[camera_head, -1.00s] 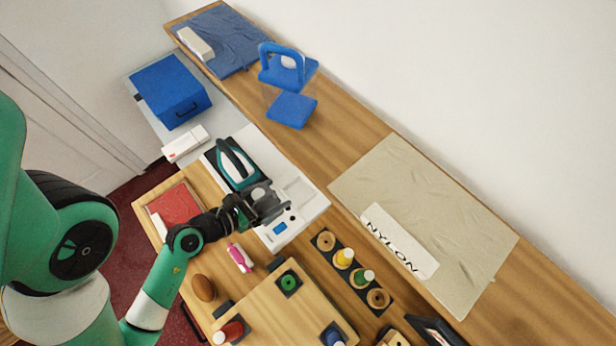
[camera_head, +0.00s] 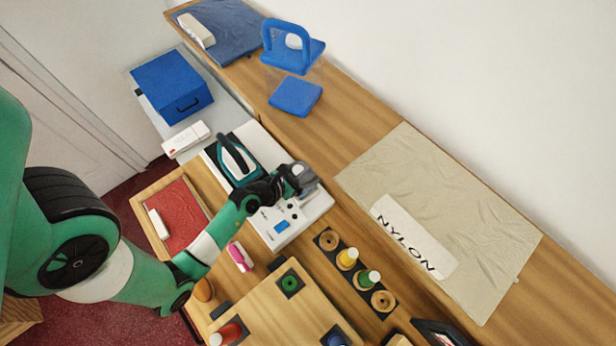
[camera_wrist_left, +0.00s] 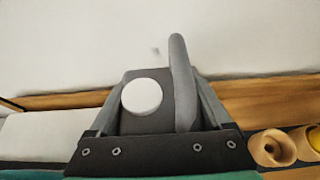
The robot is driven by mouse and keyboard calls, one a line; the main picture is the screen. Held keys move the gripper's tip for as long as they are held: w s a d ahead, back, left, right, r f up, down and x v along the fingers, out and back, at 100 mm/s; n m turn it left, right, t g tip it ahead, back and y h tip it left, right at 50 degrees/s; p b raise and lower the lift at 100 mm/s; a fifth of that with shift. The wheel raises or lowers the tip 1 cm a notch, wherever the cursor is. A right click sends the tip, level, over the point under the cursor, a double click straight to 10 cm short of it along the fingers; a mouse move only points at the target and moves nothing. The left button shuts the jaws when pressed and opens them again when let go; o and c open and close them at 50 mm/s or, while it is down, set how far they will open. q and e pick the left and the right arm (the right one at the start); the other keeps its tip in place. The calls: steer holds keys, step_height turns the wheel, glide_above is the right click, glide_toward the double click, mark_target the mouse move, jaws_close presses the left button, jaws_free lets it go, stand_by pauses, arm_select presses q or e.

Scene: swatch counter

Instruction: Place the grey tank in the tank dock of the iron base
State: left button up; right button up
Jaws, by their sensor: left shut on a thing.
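The grey tank (camera_wrist_left: 148,122), with a white round cap and an upright grey handle, is between the fingers of my left gripper (camera_wrist_left: 157,105) in the left wrist view. The gripper is shut on it. In the head view my left gripper (camera_head: 303,181) and the tank are over the upper right end of the white iron base (camera_head: 262,229). The tank dock is not clearly visible there, and I cannot tell whether the tank touches the base. A teal iron (camera_head: 238,160) rests on the base's left part. My right gripper is out of view.
A rack with yellow and green spools (camera_head: 369,279) and a wooden board (camera_head: 262,312) lie below the base. A pink object (camera_head: 240,257) sits near my left arm. A beige cloth labelled NYLON (camera_head: 440,205) covers the counter to the right. A blue box (camera_head: 172,88) stands upper left.

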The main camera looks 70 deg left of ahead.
mark_target(308, 177)
arm_select(q)
step_height(308, 177, down, 3)
steer(key=shift+s+b, duration=0.1)
steer(key=shift+b, duration=0.45)
steer(key=shift+r, duration=0.15)
steer(key=o, duration=1.5)
steer(key=shift+s+r, duration=0.1)
steer(key=shift+s, duration=0.1)
steer(key=p+v, duration=0.1)
steer(key=v, duration=0.9)
steer(key=shift+s, duration=0.25)
steer(key=shift+s+d+r, duration=0.3)
steer(key=shift+s, duration=0.1)
